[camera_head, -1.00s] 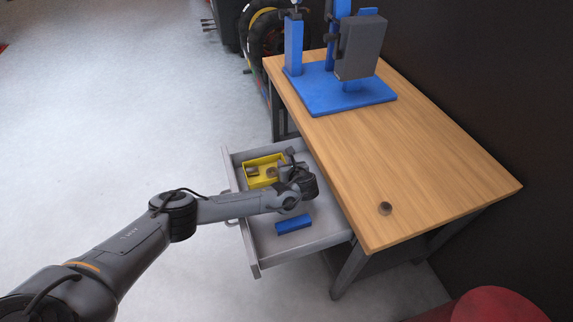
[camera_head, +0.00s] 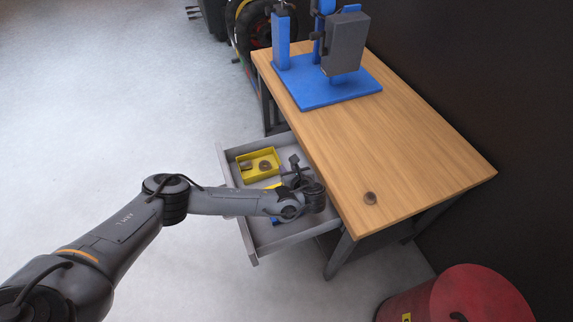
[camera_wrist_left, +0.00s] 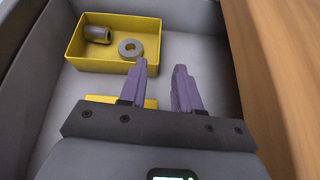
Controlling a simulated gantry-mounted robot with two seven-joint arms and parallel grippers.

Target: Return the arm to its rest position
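My left gripper (camera_head: 295,164) hangs over the open drawer (camera_head: 250,235) of the workbench. In the left wrist view its two purple fingers (camera_wrist_left: 160,67) stand apart with nothing between them. A yellow bin (camera_head: 244,178) sits in the far part of the drawer, ahead of the fingers, and also shows in the left wrist view (camera_wrist_left: 88,66). It holds a grey cylinder (camera_wrist_left: 98,34) and a grey ring (camera_wrist_left: 131,48). A blue block (camera_head: 275,221) lies in the drawer, mostly hidden by my left arm. A yellow piece (camera_wrist_left: 100,98) lies below the fingers, partly hidden. My right gripper is not in view.
The wooden bench top (camera_head: 400,130) borders the drawer on the right. A red drum (camera_head: 465,300) stands at the lower right. The floor on the left is clear.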

